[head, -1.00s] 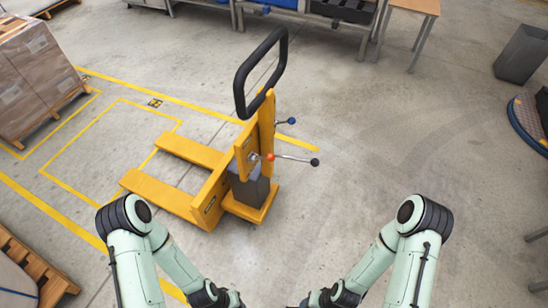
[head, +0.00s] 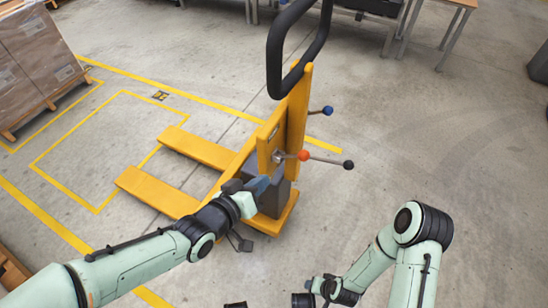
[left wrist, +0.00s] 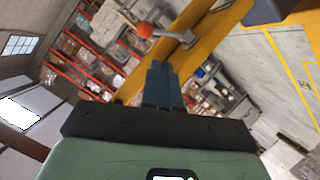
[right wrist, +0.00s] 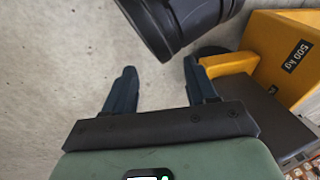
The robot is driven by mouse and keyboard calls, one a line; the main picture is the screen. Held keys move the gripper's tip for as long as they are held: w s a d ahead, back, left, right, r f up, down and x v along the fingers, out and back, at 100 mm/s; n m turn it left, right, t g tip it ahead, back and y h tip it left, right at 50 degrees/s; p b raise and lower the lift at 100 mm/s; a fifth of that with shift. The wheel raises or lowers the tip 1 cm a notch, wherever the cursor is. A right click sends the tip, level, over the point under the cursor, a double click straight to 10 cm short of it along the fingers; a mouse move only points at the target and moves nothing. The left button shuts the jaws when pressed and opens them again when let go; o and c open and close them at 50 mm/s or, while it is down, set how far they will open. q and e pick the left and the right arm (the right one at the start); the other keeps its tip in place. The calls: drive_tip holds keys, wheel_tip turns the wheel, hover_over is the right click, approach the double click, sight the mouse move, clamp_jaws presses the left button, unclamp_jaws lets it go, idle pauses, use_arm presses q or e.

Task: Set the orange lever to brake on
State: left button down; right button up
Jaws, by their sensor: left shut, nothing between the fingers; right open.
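The orange lever's ball knob (head: 304,155) shows on the mast of the yellow lift truck (head: 297,110). A thin rod ending in a black ball (head: 348,165) sticks out to its right. My left gripper (head: 262,184) is shut and empty, left of and below the orange knob in the picture, apart from it. In the left wrist view the shut fingers (left wrist: 160,75) point toward the mast, with the orange knob (left wrist: 145,30) and its short arm just beyond. My right gripper (right wrist: 160,85) is open and empty in the right wrist view, low near the truck's yellow body (right wrist: 280,45).
A blue-knobbed lever (head: 327,110) is higher on the mast. The truck's black loop handle (head: 275,55) rises above. Two yellow forks (head: 160,190) reach left over the floor. A boxed pallet (head: 40,55) stands at the far left. Floor to the right is clear.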

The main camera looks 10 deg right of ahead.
use_arm(q)
drive_tip(key=shift+m+t+h, duration=0.3)
drive_tip(key=shift+t+h, duration=0.1)
drive_tip(key=shift+t, duration=0.1)
wheel_tip(320, 180, up, 4)
drive_tip(key=shift+w+d+b, duration=0.1)
drive_tip(key=shift+d+b, duration=0.05)
drive_tip(key=shift+b, duration=0.35)
use_arm(e)
drive_tip(key=shift+w+a+f, duration=0.1)
drive_tip(key=shift+w+f, duration=0.3)
drive_tip(key=shift+w, duration=0.2)
drive_tip(key=shift+w+a+f, duration=0.1)
drive_tip(key=shift+w+f, duration=0.3)
drive_tip(key=shift+w, duration=0.2)
use_arm(q)
drive_tip(key=b, duration=0.2)
hover_over(290, 157)
drive_tip(key=s+a, duration=0.1)
drive_tip(key=s, duration=0.3)
wheel_tip(290, 157, down, 5)
drive_tip(key=shift+d+f, duration=0.4)
drive_tip(key=shift+d, duration=0.05)
use_arm(e)
drive_tip(key=s+f+g, duration=0.1)
drive_tip(key=s+f, duration=0.3)
drive_tip(key=shift+s+d+f, duration=0.15)
drive_tip(key=shift+s+d, duration=0.15)
drive_tip(key=shift+d, duration=0.15)
